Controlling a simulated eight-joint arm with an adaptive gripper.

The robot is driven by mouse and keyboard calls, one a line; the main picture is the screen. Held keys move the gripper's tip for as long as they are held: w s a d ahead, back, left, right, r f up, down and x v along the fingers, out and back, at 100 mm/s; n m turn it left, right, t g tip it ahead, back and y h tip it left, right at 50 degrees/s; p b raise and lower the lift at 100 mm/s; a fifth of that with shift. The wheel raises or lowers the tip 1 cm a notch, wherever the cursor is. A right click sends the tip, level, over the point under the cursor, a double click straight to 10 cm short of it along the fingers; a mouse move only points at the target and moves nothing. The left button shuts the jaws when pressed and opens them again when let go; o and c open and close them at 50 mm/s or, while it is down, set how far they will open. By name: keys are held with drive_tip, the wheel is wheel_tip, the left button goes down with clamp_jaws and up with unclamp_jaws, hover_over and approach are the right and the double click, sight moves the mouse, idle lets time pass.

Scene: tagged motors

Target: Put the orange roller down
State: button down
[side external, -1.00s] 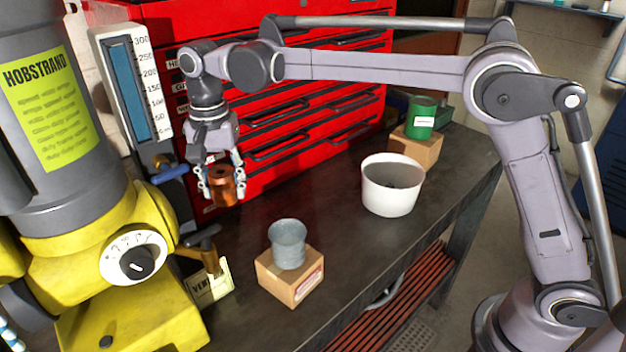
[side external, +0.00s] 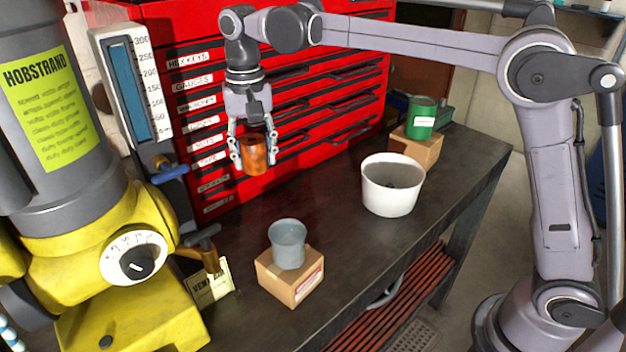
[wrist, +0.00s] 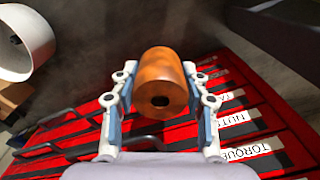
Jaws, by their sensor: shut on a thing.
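The orange roller (side external: 254,155) is a short copper-orange cylinder, held upright between the fingers of my gripper (side external: 253,158). The gripper is shut on it, with a finger on either side, and holds it in the air in front of the red drawer cabinet. In the wrist view the orange roller (wrist: 160,80) sits between the two fingers of my gripper (wrist: 160,92), and a dark hole shows in its near end. The dark workbench (side external: 340,235) lies below it.
A grey cup (side external: 287,245) stands on a cardboard box (side external: 290,278). A white bucket (side external: 391,190) stands to the right, with a green can (side external: 421,115) on another box behind it. The red cabinet (side external: 215,130) backs the bench. A yellow machine (side external: 150,225) is at left.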

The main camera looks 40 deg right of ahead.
drive_tip(key=s+d+f+n, duration=0.1)
drive_tip(key=s+d+f, duration=0.25)
drive_tip(key=d, duration=0.45)
drive_tip(key=s+d+f+n, duration=0.15)
drive_tip(key=d+f, duration=0.25)
drive_tip(key=d, duration=0.4)
drive_tip(key=s+d+r+m, duration=0.1)
drive_tip(key=s+d+m, duration=0.6)
drive_tip(key=d, duration=1)
drive_tip(key=s+d+r+m, duration=0.1)
drive_tip(key=s+d+m, duration=0.65)
drive_tip(key=d, duration=1.05)
drive_tip(key=s+d+r+m, duration=0.1)
drive_tip(key=s+d+m, duration=0.4)
drive_tip(key=d+m, duration=0.85)
drive_tip(key=n, duration=0.4)
hover_over(462, 145)
wheel_tip(462, 145, down, 6)
drive_tip(key=shift+d+f, duration=0.1)
drive_tip(key=shift+f, duration=0.05)
drive_tip(key=shift+w+f, duration=0.1)
drive_tip(key=shift+f, duration=1.95)
drive_tip(key=shift+f, duration=0.15)
drive_tip(key=c, duration=0.7)
unclamp_jaws()
drive_tip(key=shift+o, duration=0.2)
